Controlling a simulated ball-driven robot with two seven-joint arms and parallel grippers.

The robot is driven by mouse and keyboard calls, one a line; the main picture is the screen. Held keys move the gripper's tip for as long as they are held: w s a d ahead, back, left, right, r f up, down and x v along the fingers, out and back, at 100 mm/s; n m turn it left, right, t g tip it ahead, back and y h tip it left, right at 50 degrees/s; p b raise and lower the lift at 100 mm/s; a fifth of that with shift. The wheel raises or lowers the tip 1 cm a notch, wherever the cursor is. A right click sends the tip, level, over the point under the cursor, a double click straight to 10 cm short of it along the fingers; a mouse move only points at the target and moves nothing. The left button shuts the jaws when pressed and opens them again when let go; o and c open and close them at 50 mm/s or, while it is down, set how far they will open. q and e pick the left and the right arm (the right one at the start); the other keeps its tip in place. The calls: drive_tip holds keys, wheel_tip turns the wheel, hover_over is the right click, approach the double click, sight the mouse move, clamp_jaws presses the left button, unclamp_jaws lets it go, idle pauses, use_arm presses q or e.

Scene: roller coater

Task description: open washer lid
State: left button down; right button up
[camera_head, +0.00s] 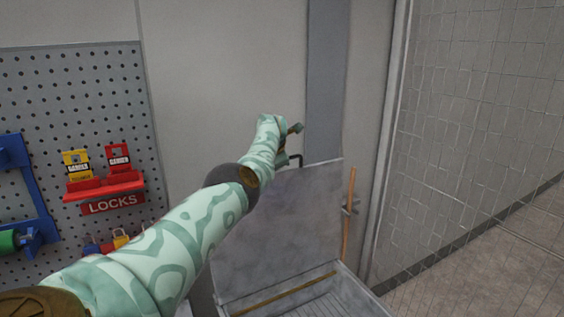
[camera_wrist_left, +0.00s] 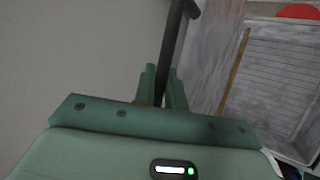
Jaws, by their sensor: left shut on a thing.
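The washer lid (camera_head: 290,215) is a grey metal panel, raised steeply above the washer's tub (camera_head: 345,292). A dark handle (camera_head: 294,159) stands at the lid's top edge. In the head view my left arm reaches to this edge, and my left gripper (camera_head: 290,146) is partly hidden behind my wrist. In the left wrist view my green left gripper fingers (camera_wrist_left: 163,90) are closed around the dark bar of the handle (camera_wrist_left: 177,40). The lid (camera_wrist_left: 215,55) and the slatted inside of the washer (camera_wrist_left: 275,80) show at the right. My right gripper is not in view.
A pegboard (camera_head: 75,75) with a red lock holder (camera_head: 103,188) and a blue rack (camera_head: 25,190) hangs at the left. A wooden-handled brush (camera_head: 349,215) is beside the lid. A wire mesh panel (camera_head: 470,120) stands at the right, with bare floor (camera_head: 500,270) below.

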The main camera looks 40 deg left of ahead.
use_arm(q)
drive_tip(key=shift+f, duration=0.15)
drive_tip(key=c, duration=1.7)
unclamp_jaws()
drive_tip(key=shift+v, duration=0.9)
drive_tip(key=b+v, duration=0.1)
drive_tip(key=v, duration=1.3)
drive_tip(key=shift+s+d+b, duration=0.1)
drive_tip(key=shift+d+b, duration=0.05)
drive_tip(key=shift+b, duration=0.25)
